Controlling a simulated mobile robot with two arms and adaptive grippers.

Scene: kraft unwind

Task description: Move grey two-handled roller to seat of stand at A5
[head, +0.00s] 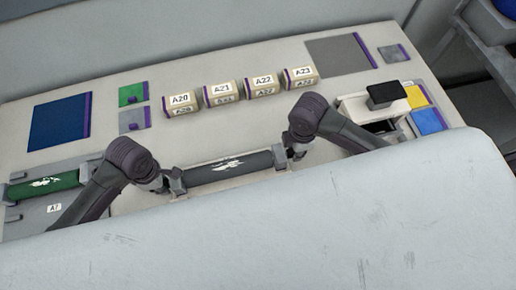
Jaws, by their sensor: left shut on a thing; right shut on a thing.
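The dark grey roller (212,173), with a white mark on its middle, lies crosswise between my two arms. My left gripper (172,181) is shut on its left end, and my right gripper (285,156) is shut on its right end. The handles are mostly hidden by the grippers. I cannot tell whether the roller hangs clear or touches anything beneath it. No A5 label can be read; the large pale surface in front hides the near part of the table.
A green roller (45,185) lies on a grey stand labelled A7 (72,205) at the left. Labelled blocks A20 (180,102) to A23 (300,76) stand behind the roller. A white device with a black top (387,96) is at right. Flat coloured pads lie at the back.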

